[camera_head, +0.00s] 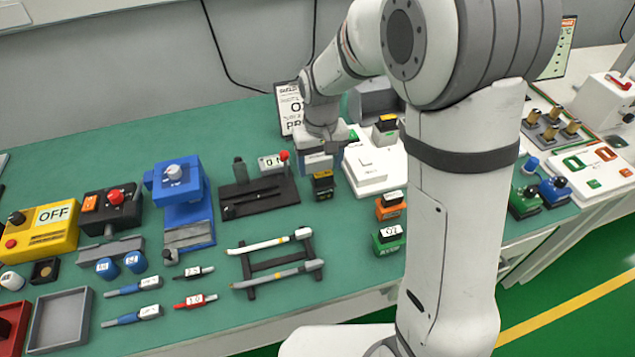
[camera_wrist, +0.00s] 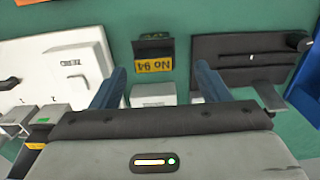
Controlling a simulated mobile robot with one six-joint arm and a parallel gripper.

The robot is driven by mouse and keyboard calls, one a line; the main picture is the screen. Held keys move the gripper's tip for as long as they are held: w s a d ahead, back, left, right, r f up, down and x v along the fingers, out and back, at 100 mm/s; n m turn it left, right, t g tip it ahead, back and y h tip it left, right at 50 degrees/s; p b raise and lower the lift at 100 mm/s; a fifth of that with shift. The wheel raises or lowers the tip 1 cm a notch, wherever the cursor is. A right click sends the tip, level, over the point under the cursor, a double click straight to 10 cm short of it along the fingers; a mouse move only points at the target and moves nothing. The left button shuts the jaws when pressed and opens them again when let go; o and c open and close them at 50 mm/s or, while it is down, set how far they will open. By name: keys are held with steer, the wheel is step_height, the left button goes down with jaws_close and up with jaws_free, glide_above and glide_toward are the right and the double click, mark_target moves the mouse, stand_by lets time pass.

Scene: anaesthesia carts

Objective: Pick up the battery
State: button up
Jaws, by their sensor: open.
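A small black block with a yellow label (camera_head: 323,185), which looks like a battery, stands on the green table top. In the wrist view the black block (camera_wrist: 153,54) shows "No 94" upside down on its label. My gripper (camera_head: 324,147) is above and just behind the block in the head view. In the wrist view my gripper (camera_wrist: 158,78) has its two blue fingers apart, with the block beyond the gap between them. Nothing is held. Similar blocks are an orange one (camera_head: 391,206), a green one (camera_head: 388,238) and a yellow-topped one (camera_head: 387,123) at the white device.
A white device (camera_head: 375,165) stands close on the right of the block. A black lever unit (camera_head: 258,196) stands close on its left. A black rack with two pens (camera_head: 275,263) lies in front. Bare green table lies between the block and the rack.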

mark_target(323, 175)
steer(key=f, duration=0.4)
steer(key=f+p, duration=0.1)
steer(key=f, duration=0.2)
steer(key=shift+d+f, duration=0.1)
steer(key=shift+d, duration=0.25)
steer(key=shift+c, duration=0.2)
steer(key=c, duration=0.7)
